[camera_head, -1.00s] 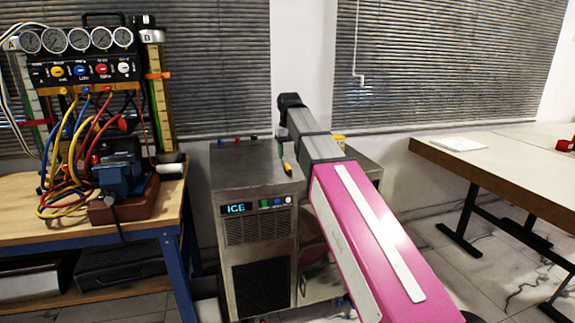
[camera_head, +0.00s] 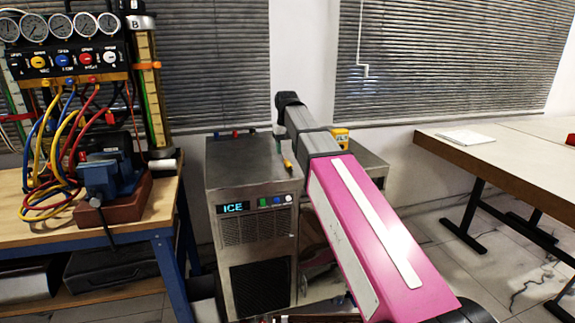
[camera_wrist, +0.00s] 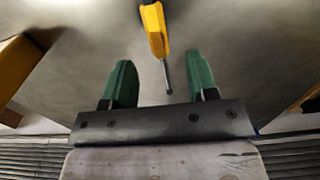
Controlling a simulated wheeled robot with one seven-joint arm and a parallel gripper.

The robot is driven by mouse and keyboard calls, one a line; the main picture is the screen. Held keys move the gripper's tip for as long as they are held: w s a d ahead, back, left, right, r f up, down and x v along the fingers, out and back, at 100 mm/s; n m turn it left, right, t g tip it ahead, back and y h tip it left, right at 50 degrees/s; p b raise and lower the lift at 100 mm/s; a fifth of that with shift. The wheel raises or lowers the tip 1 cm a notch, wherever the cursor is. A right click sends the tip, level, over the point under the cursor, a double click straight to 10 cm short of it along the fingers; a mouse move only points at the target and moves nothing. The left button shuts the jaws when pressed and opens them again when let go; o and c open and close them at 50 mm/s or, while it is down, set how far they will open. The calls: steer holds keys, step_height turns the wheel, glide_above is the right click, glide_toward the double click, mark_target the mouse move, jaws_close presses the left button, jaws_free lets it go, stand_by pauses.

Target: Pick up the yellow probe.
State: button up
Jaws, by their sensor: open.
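The yellow probe (camera_head: 288,163) shows above the top of the metal ICE box (camera_head: 250,158). In the wrist view the yellow probe (camera_wrist: 155,28) has a thin dark metal tip pointing toward my gripper. My gripper (camera_wrist: 160,66) is open, with its two green fingers apart and the probe's tip between and just beyond them. The yellow body lies farther out, apart from both fingers. In the head view a green finger (camera_head: 279,143) shows close to the probe, and my arm hides part of the box's right side.
A yellow device (camera_head: 340,137) stands behind my arm. Small coloured knobs line the box's back edge. The gauge rig (camera_head: 62,45) and a blue vise (camera_head: 108,178) stand on the left bench. A table (camera_head: 500,165) on the right bears a white sheet (camera_head: 464,137).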

mark_target(287, 161)
steer(key=shift+s+d+f, duration=0.15)
steer(key=shift+f, duration=2.4)
jaws_close()
